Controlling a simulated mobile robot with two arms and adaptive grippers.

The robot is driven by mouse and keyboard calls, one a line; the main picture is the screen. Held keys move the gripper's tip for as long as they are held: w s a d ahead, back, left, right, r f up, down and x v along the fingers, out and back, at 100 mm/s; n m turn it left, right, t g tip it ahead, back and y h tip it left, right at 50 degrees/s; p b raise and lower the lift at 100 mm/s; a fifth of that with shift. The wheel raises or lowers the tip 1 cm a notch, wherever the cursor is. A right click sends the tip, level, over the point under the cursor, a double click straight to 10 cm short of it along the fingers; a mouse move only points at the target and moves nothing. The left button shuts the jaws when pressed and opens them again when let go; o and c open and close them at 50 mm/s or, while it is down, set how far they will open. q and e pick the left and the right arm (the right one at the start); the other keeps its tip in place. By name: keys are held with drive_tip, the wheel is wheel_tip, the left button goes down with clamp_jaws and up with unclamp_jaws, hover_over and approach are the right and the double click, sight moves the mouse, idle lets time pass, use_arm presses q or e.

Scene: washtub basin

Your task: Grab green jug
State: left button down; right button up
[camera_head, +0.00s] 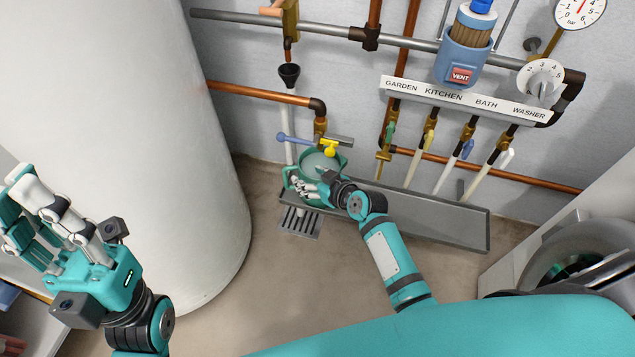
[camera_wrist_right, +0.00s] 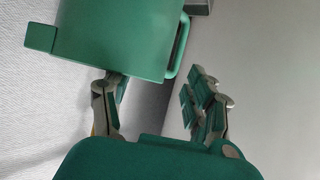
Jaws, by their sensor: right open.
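The green jug (camera_head: 318,163) stands below the yellow-handled tap, at the left end of the grey trough. In the right wrist view the jug (camera_wrist_right: 120,38) fills the upper left, with its loop handle (camera_wrist_right: 180,48) on the right side. My right gripper (camera_head: 312,187) is at the jug's near side and partly covers it. In the wrist view its fingers (camera_wrist_right: 156,98) are spread apart, with the handle ahead between them and nothing gripped. Whether a finger touches the jug cannot be told. My left gripper (camera_head: 45,215) is open and empty at the far left.
A tap with a yellow handle (camera_head: 330,149) and a blue lever hangs over the jug. A floor drain (camera_head: 300,222) lies in front. A large white tank (camera_head: 120,120) stands left.

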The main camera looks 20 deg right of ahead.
sight(302, 174)
drive_tip(key=b+x, duration=0.1)
drive_tip(key=x, duration=0.3)
drive_tip(key=shift+f, duration=0.1)
clamp_jaws()
idle(0.3)
drive_tip(key=shift+w+r, duration=0.15)
drive_tip(key=shift+r, duration=0.1)
